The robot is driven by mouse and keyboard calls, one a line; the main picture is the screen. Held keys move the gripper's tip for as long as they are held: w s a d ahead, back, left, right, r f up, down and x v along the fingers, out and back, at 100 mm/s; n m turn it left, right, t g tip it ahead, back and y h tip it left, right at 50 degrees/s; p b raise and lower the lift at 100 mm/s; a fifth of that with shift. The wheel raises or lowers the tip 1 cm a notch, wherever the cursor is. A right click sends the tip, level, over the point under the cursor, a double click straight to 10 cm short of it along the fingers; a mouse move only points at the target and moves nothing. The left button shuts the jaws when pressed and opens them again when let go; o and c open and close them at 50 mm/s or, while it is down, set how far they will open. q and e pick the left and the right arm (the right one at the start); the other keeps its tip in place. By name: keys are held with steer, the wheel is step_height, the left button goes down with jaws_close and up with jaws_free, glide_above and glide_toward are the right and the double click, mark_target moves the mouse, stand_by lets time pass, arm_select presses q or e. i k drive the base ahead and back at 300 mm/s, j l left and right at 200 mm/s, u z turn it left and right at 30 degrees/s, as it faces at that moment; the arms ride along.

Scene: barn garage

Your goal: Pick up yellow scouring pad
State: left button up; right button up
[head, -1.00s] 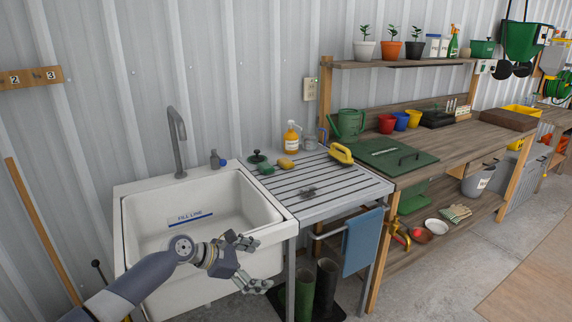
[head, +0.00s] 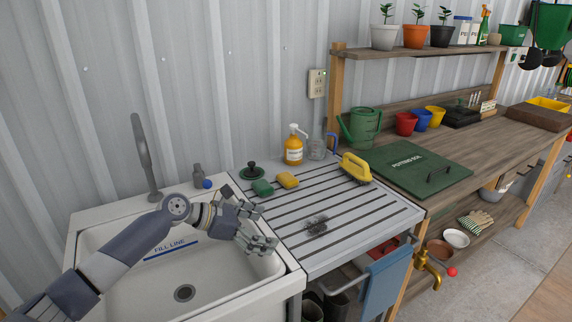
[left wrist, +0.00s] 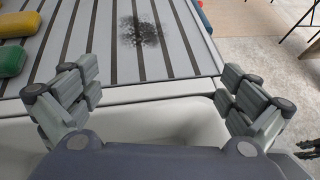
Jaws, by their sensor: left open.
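The yellow scouring pad (head: 287,180) lies on the slatted grey drainboard (head: 346,235), close beside a green pad (head: 262,188). In the left wrist view, the yellow pad (left wrist: 20,23) is at the upper left, cut off by the frame edge, with the green pad (left wrist: 12,60) below it. My left gripper (head: 262,228) is open and empty above the sink's right rim, by the drainboard's left edge. It is apart from the yellow pad, which is farther back and to the right. Both open fingers of the left gripper (left wrist: 158,88) show in the wrist view. My right gripper is not in view.
A dark smudge (head: 316,225) marks the drainboard. Behind the pads stand a dark green knobbed stopper (head: 252,172) and a soap bottle (head: 294,146).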

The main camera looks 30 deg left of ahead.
mark_target(287, 180)
steer(key=i+j, duration=0.75)
steer(key=i, duration=0.05)
